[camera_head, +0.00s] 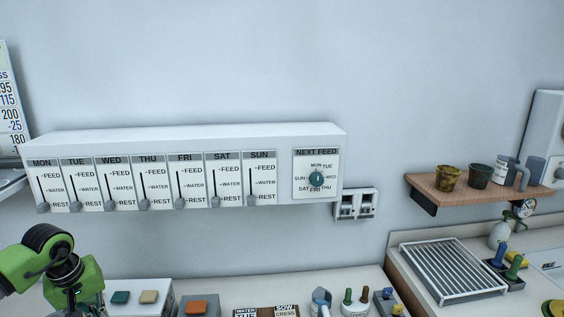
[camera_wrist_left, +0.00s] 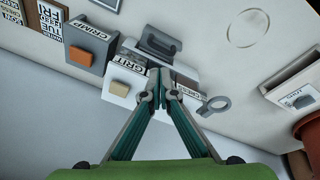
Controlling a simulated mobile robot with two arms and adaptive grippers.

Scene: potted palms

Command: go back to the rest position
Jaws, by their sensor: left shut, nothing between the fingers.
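My left arm shows at the lower left of the head view, with its black joint and green gripper body (camera_head: 75,283) in front of the counter. The fingertips cannot be made out there. In the left wrist view my left gripper (camera_wrist_left: 155,84) is shut and empty, its two fingers meeting at the tips. The fingers appear over a white box with a tan button (camera_wrist_left: 120,90) and a label reading GRIT; I cannot tell whether they touch it. My right gripper is in neither view.
A white wall panel (camera_head: 190,135) has day sliders with knobs low near REST and a NEXT FEED dial (camera_head: 316,178). Buttons (camera_head: 121,297) stand on the counter below. A wooden shelf (camera_head: 460,199) with pots and a drainer rack (camera_head: 452,268) are right. The wall above the panel is clear.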

